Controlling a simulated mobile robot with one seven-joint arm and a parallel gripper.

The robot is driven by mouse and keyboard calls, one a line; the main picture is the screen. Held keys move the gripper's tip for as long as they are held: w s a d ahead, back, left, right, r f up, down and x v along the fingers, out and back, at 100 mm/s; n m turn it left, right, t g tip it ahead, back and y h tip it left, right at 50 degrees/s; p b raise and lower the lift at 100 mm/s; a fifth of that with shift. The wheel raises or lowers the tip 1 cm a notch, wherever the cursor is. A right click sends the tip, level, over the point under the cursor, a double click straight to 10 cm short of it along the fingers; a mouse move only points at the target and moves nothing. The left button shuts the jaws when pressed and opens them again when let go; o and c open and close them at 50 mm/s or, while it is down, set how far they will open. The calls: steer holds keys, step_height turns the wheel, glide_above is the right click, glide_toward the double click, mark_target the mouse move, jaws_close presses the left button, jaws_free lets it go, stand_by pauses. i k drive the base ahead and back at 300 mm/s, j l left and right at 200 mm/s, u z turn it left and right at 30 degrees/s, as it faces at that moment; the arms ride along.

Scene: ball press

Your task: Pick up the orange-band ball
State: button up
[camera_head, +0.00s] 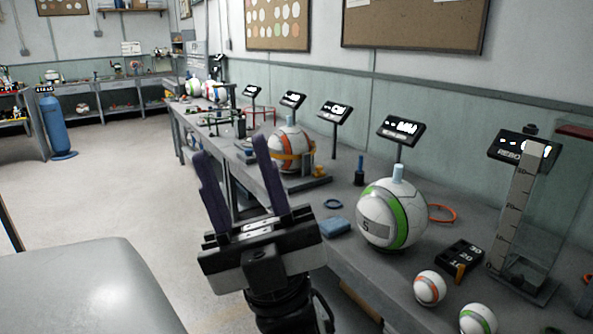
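Two balls with orange bands show on the workbench (352,277). A large white one with orange bands (286,137) sits in a stand farther along the bench, partly behind an orange strap or bar. A small white one with an orange band (430,288) lies near the front edge at the lower right. My gripper (232,149) is open, with its two dark purple fingers apart and nothing between them. It is in front of the bench, left of both balls in the picture. Its right finger appears close to the large ball, but the depth gap is unclear.
A large green-band ball (393,214) and a small green-band ball (478,321) are on the bench. A blue block (336,227), a dark weight tray (460,257) and a clear measuring column (523,210) stand nearby. The floor (120,200) at left is clear.

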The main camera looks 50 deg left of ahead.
mark_target(289, 139)
steer(key=k+u, duration=0.1)
steer(key=u, duration=1.15)
